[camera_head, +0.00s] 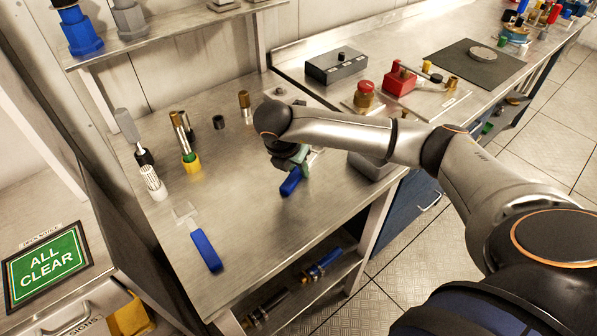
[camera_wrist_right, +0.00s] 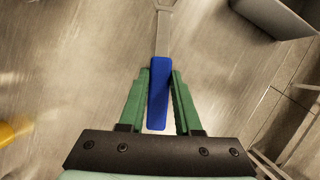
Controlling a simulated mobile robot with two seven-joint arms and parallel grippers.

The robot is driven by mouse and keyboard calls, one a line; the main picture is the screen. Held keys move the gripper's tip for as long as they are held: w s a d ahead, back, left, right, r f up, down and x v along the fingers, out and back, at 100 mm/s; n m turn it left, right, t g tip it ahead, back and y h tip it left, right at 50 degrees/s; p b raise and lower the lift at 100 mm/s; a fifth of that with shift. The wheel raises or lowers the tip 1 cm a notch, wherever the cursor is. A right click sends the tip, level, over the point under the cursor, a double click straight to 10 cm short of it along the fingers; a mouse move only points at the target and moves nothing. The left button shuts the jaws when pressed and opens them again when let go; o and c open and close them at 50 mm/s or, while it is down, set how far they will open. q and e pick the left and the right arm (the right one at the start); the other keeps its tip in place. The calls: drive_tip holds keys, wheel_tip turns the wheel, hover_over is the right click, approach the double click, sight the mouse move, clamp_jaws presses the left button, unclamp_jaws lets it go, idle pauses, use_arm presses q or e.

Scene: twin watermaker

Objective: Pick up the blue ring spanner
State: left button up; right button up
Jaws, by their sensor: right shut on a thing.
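The blue ring spanner shows its blue handle end (camera_head: 290,182) below my right gripper in the head view. In the right wrist view the blue handle (camera_wrist_right: 158,95) lies lengthwise between the green fingers, with its grey metal shaft running to the top edge. My right gripper (camera_wrist_right: 159,75) is shut on the handle. In the head view the right gripper (camera_head: 290,160) is over the middle of the steel bench, and its wrist hides much of the spanner. I cannot tell whether the spanner is clear of the bench top. My left gripper is not in view.
Another blue-handled tool (camera_head: 206,250) with a flat pale head lies near the bench's front edge. Several upright fittings, one with a yellow-green base (camera_head: 191,162), stand left of the gripper. A grey box (camera_head: 374,163) is on the right. Bare bench (camera_head: 255,225) lies in front.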

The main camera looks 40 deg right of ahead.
clamp_jaws()
idle(0.5)
drive_tip(key=shift+r, duration=0.1)
idle(0.4)
drive_tip(key=shift+r+p, duration=0.15)
drive_tip(key=shift+p, duration=0.15)
drive_tip(key=shift+r, duration=0.3)
drive_tip(key=s+a+r+p, duration=0.2)
drive_tip(key=s+a+r, duration=0.4)
drive_tip(key=s+r, duration=0.6)
drive_tip(key=shift+s+r, duration=0.15)
drive_tip(key=shift+s, duration=0.2)
